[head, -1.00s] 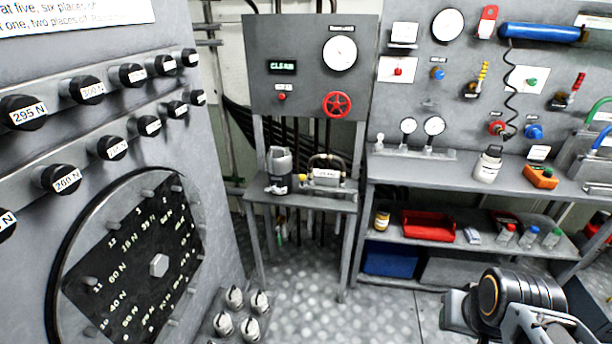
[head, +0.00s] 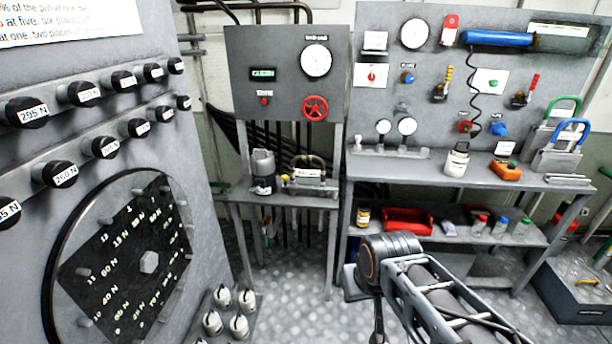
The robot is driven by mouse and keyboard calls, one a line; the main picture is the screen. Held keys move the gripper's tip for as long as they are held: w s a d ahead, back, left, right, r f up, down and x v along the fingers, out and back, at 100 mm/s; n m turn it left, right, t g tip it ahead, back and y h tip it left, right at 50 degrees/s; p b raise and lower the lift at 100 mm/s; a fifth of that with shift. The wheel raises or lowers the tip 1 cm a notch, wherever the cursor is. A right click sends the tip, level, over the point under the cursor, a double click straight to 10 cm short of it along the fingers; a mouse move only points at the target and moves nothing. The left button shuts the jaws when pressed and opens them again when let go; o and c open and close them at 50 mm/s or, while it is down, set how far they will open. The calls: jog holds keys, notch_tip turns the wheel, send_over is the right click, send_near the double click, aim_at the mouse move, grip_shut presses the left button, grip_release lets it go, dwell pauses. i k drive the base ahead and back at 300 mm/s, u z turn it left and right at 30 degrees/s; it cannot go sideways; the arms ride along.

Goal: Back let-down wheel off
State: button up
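A red handwheel (head: 315,107) sits on a grey upright panel (head: 240,90), below a round white gauge (head: 316,58). It is the only spoked wheel I can make out, and its label is too small to read. My arm (head: 440,300) comes in from the lower right, with a dark round joint (head: 390,262) in front of the bench. The arm is well below and to the right of the handwheel and apart from it. I cannot make out my gripper's fingers.
A small stand (head: 285,198) below the panel carries a grey pump-like unit. A bench with a gauge board (head: 425,80) is on the right. A large grey board with black knobs (head: 88,92) fills the left. Floor shows between them.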

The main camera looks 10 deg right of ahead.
aim_at(315, 108)
jog(key=z, duration=0.4)
jog(key=i, duration=0.9)
jog(key=z, duration=0.15)
